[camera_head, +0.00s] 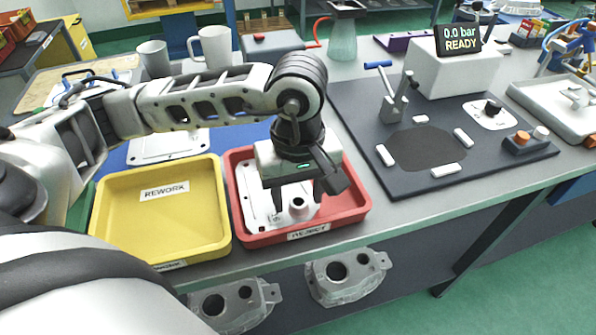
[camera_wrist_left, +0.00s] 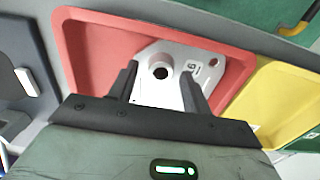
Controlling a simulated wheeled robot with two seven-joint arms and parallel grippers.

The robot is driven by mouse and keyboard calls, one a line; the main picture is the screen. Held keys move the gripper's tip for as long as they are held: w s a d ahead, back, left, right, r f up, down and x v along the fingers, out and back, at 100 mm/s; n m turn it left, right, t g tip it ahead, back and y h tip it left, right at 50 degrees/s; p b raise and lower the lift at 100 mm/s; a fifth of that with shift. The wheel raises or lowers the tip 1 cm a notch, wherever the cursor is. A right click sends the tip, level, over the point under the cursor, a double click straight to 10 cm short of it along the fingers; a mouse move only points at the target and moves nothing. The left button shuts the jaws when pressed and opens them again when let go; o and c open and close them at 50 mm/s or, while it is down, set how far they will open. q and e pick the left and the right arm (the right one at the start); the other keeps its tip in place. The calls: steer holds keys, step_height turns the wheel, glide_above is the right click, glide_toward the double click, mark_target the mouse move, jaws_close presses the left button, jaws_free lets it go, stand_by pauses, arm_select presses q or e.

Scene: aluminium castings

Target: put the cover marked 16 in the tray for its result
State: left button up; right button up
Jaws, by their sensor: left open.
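A pale metal cover (camera_head: 262,208) lies in the red tray (camera_head: 352,214). In the left wrist view the cover (camera_wrist_left: 207,64) shows a round dark hole and a small printed mark that looks like 16, seen turned. My left gripper (camera_head: 300,194) points down over the red tray. Its fingers (camera_wrist_left: 158,80) are open, one on each side of the cover's round boss, and apart from each other. I cannot tell whether they touch the cover. My right gripper is not in view.
A yellow tray (camera_head: 217,237) labelled REWORK is empty, left of the red one. Another pale cover (camera_head: 170,146) lies on the blue mat behind. The dark test plate (camera_head: 390,180) stands right, its display (camera_head: 458,39) reading 0.0 bar READY. Grey castings (camera_head: 345,278) sit below the table edge.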

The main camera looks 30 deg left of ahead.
arm_select(q)
step_height(320, 180, up, 12)
stand_by(0.4)
stand_by(0.4)
